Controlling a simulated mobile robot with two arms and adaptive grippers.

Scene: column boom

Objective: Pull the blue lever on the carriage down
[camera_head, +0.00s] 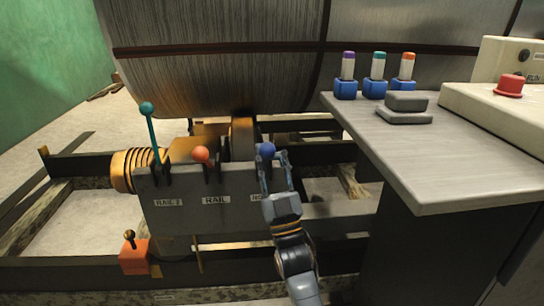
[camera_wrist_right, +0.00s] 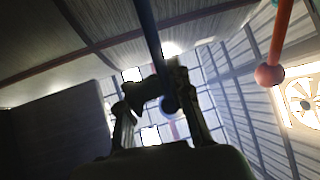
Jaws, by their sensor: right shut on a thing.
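The carriage (camera_head: 220,205) is a grey box with three ball-topped levers along its top. The blue lever (camera_head: 266,149) is the rightmost, its ball low near the top edge of the box. My right gripper (camera_head: 272,157) reaches up from below and its fingers are shut on the blue lever at the ball. In the right wrist view the lever's dark shaft (camera_wrist_right: 150,35) runs down between the fingers. Much of its shaft is hidden in the head view. My left gripper is not in view.
The red-orange lever (camera_head: 201,154) stands to the left, with the teal lever (camera_head: 149,125) upright beyond it. A grey table (camera_head: 440,160) with coloured-top holders and a control box (camera_head: 500,105) is close on the right. A large drum (camera_head: 220,60) fills the back. An orange box (camera_head: 134,260) sits lower left.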

